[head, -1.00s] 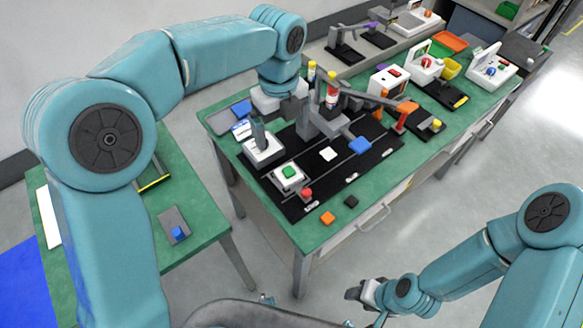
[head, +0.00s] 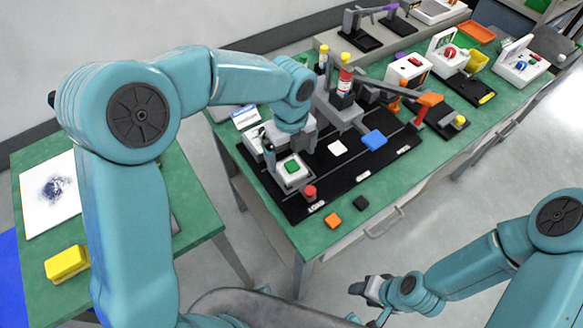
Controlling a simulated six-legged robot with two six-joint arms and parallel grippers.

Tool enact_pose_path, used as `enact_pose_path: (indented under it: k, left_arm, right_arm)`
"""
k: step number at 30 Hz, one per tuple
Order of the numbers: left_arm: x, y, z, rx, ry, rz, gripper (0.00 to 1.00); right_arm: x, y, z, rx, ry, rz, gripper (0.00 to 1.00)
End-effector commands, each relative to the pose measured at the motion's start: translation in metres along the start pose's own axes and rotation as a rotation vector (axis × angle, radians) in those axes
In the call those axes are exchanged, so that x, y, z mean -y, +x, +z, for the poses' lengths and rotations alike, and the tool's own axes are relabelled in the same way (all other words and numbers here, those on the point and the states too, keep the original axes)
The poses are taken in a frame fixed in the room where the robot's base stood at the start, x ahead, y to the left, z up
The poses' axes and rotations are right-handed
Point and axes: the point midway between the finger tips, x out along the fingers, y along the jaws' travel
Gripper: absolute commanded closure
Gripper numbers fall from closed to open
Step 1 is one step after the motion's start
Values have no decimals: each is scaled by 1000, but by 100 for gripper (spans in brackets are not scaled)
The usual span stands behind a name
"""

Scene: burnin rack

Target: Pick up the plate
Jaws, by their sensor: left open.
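Several small flat squares show, and I cannot tell which one is the plate. A white square (head: 337,148) lies on the black mat (head: 325,181), with a blue piece (head: 374,139) to its right. A green square (head: 292,167) sits on a white block at the mat's left end. My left gripper (head: 284,153) is open, pointing down just behind the green square. Its arm and body hide part of the white device there, and whether it touches anything is unclear. My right gripper (head: 366,289) is low, off the table's front; its jaws are too small to read.
An orange square (head: 333,220) and a black square (head: 361,203) lie near the table's front edge. A red knob (head: 310,192) stands at the mat's front left. Grey posts and an orange-topped lever (head: 429,101) rise behind and right. A side table holds a yellow block (head: 67,263).

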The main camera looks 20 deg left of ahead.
Motion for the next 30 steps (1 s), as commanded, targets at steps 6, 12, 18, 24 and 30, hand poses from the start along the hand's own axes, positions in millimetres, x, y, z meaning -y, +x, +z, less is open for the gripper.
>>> enact_pose_path:
  k: [6,12,18,24,30]
  left_arm:
    - [2,27,2,-2,1,4,4]
    - [4,52,4,0,1,1,4]
    - [5,54,4,1,1,-1,4]
    - [5,54,4,1,1,-1,53]
    - [4,54,4,0,1,-1,65]
  right_arm:
    - [1,-3,0,0,0,0,48]
    - [1,-2,0,0,0,0,48]
    - [1,-2,0,0,0,0,48]
    - [1,-2,0,0,0,0,48]
    - [1,-2,0,0,0,0,48]
